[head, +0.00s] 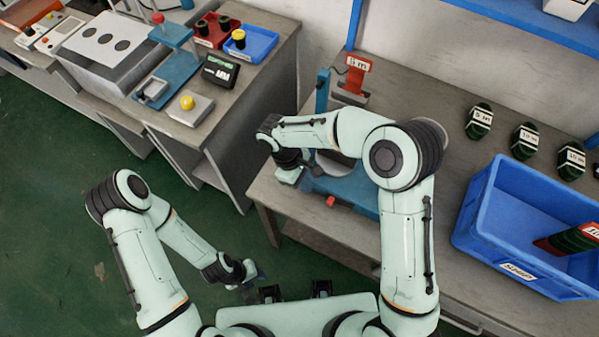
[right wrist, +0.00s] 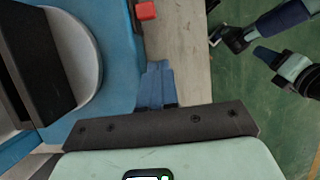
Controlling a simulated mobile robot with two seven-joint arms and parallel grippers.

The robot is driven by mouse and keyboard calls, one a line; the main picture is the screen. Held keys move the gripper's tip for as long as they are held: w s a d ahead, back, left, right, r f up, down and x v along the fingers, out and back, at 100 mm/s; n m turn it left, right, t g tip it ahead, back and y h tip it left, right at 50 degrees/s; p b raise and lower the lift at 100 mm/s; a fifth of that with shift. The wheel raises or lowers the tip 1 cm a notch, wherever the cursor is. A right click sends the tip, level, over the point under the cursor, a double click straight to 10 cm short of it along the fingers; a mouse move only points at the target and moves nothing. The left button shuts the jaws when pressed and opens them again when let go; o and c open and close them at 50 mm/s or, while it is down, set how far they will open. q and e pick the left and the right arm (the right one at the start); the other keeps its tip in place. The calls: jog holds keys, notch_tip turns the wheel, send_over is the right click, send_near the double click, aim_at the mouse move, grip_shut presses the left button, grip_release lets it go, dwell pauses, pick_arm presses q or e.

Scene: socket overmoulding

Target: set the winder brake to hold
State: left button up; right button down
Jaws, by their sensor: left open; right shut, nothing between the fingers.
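The winder has a blue base (head: 352,190) on the right-hand bench, mostly behind my right arm. A small red block (head: 330,201), which may be its brake, sits at the base's front edge. The red block also shows at the top of the right wrist view (right wrist: 146,11), beside the base (right wrist: 118,75). A pale round disc (right wrist: 85,60) lies over the base. My right gripper (head: 300,172) is shut and empty at the base's left side; its blue fingers (right wrist: 155,85) are together, apart from the red block. My left gripper (head: 259,276) is open over the floor, away from the bench.
A blue bin (head: 480,215) stands on the bench at right, with several dark labelled coils (head: 480,120) behind it. A red 5 m sign (head: 357,65) and a blue post (head: 321,92) stand behind the winder. A separate bench (head: 260,85) at left holds trays and devices.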

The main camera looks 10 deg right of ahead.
aim_at(331, 201)
jog(key=shift+x, duration=1.1)
jog(key=shift+s+d+r, duration=0.1)
jog(key=shift+s+d, duration=0.25)
jog(key=shift+d, duration=0.2)
jog(key=shift+s+d+r, duration=0.1)
jog(key=shift+s+d, duration=0.25)
jog(key=shift+d, duration=0.2)
jog(key=shift+s+d, duration=0.4)
jog(key=shift+d, duration=0.1)
pick_arm(q)
jog(key=shift+r, duration=0.1)
